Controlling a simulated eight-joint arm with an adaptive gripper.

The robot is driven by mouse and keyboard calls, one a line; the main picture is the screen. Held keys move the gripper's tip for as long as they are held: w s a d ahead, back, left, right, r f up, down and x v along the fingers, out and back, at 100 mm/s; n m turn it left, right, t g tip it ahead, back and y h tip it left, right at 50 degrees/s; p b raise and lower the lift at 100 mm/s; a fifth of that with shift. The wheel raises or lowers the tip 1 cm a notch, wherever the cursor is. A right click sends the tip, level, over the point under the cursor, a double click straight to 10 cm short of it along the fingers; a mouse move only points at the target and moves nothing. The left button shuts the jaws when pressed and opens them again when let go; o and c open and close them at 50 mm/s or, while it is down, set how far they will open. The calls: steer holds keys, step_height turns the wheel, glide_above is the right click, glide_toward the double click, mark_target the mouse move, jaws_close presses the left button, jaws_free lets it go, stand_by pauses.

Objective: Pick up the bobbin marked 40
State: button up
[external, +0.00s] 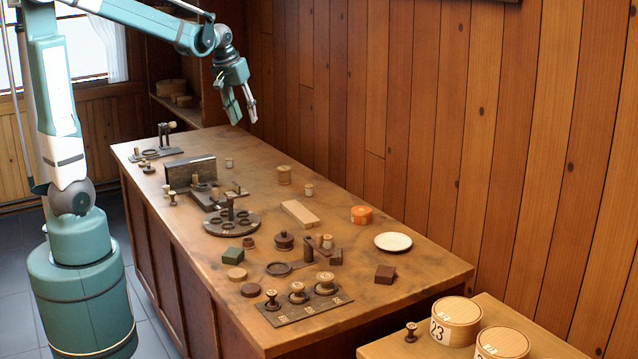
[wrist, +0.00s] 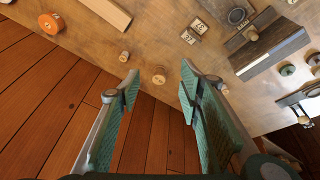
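Several turned wooden bobbins stand on the workbench; I cannot read a 40 on any of them. Two light spools stand near the back edge, a wider one (external: 284,175) and a smaller one (external: 309,190). In the wrist view the wider spool (wrist: 159,75) shows between my fingers, and the smaller one (wrist: 124,56) to their left. My gripper (external: 241,120) is open and empty, high above the bench's far part.
Round boxes (external: 457,312) stand on a side table. A plank wall lies behind.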

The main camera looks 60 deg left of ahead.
steer(key=w+a+f+n, duration=0.25)
steer(key=w+a, duration=0.25)
steer(key=a, duration=0.3)
steer(key=n+g+h+p, duration=0.1)
steer(key=n+g+p, duration=0.2)
steer(key=n+g, duration=0.15)
glide_above(229, 159)
steer(key=shift+n+t, duration=0.4)
steer(key=shift+t, duration=0.05)
steer(key=f, duration=1.9)
steer(key=shift+w+d, duration=0.2)
steer(key=shift+s+a+f, duration=0.1)
steer(key=shift+a+f, duration=0.2)
steer(key=shift+f, duration=0.05)
steer(key=shift+f, duration=1.3)
